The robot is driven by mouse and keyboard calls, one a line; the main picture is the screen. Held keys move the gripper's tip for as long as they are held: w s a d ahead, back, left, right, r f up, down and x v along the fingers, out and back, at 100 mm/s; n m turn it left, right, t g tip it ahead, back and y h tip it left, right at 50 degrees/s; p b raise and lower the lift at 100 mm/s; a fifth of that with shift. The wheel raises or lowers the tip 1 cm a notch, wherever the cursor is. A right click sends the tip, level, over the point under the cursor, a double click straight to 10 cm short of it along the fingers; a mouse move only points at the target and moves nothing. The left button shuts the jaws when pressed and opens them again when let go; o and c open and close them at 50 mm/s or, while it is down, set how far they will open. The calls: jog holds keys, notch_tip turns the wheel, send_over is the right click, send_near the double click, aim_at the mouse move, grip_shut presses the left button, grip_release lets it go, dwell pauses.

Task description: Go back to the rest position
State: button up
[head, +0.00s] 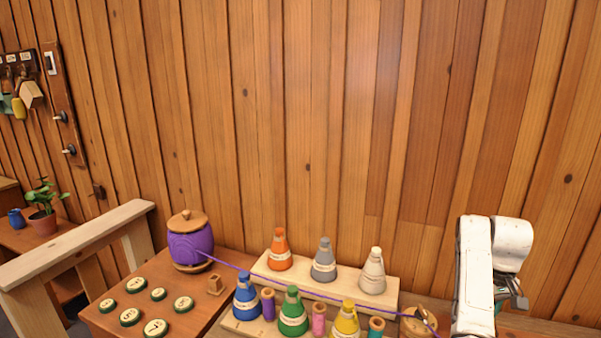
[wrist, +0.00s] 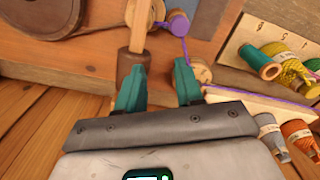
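My gripper (wrist: 158,88) shows in the wrist view with its two teal fingers apart and nothing between them. A wooden peg on a dark base (wrist: 133,66) stands just beyond the left finger, and a wooden spool (wrist: 201,73) lies beyond the right finger. In the head view my white arm (head: 475,280) stands at the right, and the gripper end is mostly hidden behind it. A purple thread (head: 330,298) runs from the large purple spool (head: 190,246) across the rack to a wooden piece (head: 420,321) beside my arm.
A stepped rack (head: 395,288) holds several coloured cones and small spools. Left of it is a wooden top (head: 133,284) with several numbered discs. A wooden rail (head: 75,243) and a potted plant (head: 42,222) are at the far left. The plank wall behind is bare in the middle.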

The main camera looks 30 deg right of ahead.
jog(key=shift+n+h, duration=0.4)
jog(key=shift+h, duration=0.2)
jog(key=a+f, duration=0.3)
jog(key=s+a+f, duration=0.1)
jog(key=a+f, duration=0.2)
jog(key=a, duration=0.1)
jog(key=s+a+f, duration=0.1)
jog(key=a+f, duration=0.2)
jog(key=shift+s+a, duration=0.25)
jog(key=shift+a, duration=0.05)
jog(key=shift+n, duration=0.6)
jog(key=s+a+f, duration=0.1)
jog(key=a, duration=0.2)
jog(key=s+a+f, duration=0.1)
jog(key=a+f, duration=0.1)
jog(key=a, duration=0.1)
jog(key=s+a+f, duration=0.1)
jog(key=s+a, duration=0.1)
jog(key=a, duration=0.1)
jog(key=shift+a+f, duration=0.15)
jog(key=shift+f, duration=0.05)
jog(key=s+a+f+n+t+y, duration=0.1)
jog(key=s+a+n, duration=0.1)
jog(key=s+a, duration=0.9)
jog(key=a, duration=0.4)
jog(key=shift+s+a+b, duration=0.25)
jog(key=shift+b, duration=0.05)
jog(key=shift+d+f, duration=0.1)
